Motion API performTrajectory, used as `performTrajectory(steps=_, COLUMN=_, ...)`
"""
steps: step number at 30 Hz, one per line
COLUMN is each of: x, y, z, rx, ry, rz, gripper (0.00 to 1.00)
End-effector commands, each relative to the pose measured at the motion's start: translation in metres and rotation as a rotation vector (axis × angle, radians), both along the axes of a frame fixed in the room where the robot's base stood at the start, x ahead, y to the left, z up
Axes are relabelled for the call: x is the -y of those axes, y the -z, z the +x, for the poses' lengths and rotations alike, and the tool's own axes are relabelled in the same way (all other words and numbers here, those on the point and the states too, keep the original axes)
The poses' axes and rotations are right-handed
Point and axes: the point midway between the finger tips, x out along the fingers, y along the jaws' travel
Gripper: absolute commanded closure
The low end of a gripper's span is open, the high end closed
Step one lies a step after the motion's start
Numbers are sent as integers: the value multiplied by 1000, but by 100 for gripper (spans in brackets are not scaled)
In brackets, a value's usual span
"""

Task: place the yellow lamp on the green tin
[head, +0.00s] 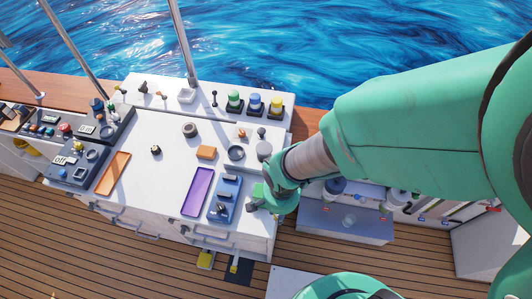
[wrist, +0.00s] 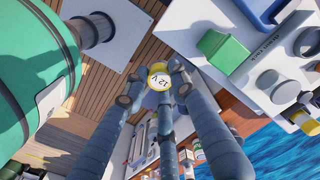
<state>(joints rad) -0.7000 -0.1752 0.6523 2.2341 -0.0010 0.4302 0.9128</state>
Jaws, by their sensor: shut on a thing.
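The yellow lamp (wrist: 160,78), a round piece with a yellow rim and a white face marked "12 V", shows between my fingertips in the wrist view. My gripper (wrist: 158,84) is shut on it. The green tin (wrist: 222,50) is to the right of the fingers in the wrist view, apart from the lamp. In the head view the green tin (head: 258,189) stands at the right edge of the white worktop, partly hidden by my wrist. The lamp is hidden in the head view.
The white worktop (head: 150,185) bears an orange tray (head: 113,173), a purple tray (head: 197,192) and a blue device (head: 224,199). Green, blue and yellow-topped pieces (head: 255,102) on black bases stand at the back. A grey round piece (head: 264,149) is near the tin.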

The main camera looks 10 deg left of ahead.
Motion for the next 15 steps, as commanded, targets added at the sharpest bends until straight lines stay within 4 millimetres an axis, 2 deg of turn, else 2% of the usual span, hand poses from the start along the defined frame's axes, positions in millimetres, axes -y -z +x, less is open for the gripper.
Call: performTrajectory(steps=15, x=-51, y=7, z=67, rx=0, ry=0, rz=0, gripper=96)
